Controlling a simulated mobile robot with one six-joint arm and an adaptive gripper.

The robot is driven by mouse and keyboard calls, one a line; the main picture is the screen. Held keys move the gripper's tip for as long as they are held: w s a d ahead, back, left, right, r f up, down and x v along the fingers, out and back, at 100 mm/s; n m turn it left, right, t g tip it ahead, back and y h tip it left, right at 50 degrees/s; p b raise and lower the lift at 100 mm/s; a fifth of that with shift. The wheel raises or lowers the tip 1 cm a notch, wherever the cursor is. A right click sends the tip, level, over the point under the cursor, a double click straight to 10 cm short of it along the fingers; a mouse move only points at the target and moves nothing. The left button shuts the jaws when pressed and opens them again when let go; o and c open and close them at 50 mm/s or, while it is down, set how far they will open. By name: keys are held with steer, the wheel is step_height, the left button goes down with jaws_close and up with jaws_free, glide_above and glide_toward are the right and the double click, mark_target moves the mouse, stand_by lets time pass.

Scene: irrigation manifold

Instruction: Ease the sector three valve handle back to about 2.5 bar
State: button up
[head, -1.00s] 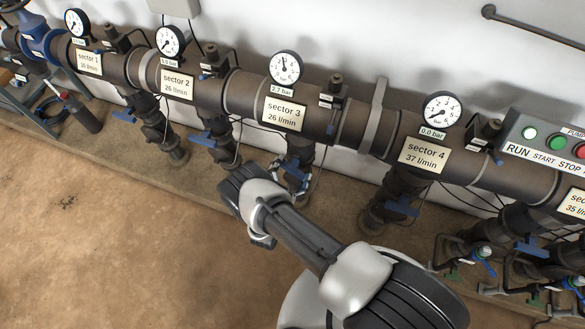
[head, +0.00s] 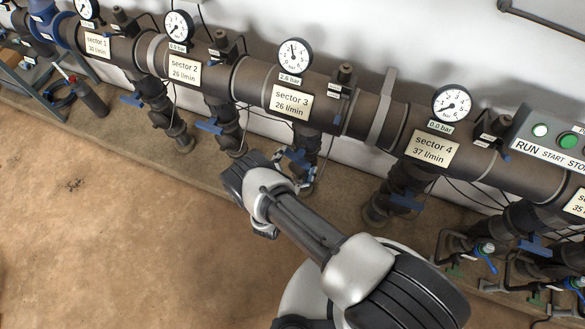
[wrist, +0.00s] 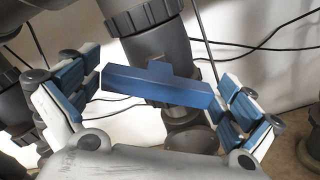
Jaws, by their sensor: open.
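The sector three valve handle is a blue bar (wrist: 158,85) on a dark valve body in the wrist view. In the head view it shows small and partly covered (head: 297,157), below the "sector 3" plate (head: 291,102). My gripper (wrist: 162,98) is open, with one blue-padded finger beyond each end of the bar. A gap shows at the left end; contact at the right end is hard to tell. The sector 3 gauge (head: 294,55) has a tag reading 2.6 bar (head: 290,78).
Sector 2 (head: 210,125) and sector 4 (head: 404,203) have similar blue handles on branches either side. Thin black cables (wrist: 250,47) hang behind the valve. Open floor (head: 110,230) lies in front of the kerb.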

steer(key=v, duration=1.1)
steer(key=shift+s, duration=0.25)
steer(key=shift+r, duration=0.1)
stand_by(2.4)
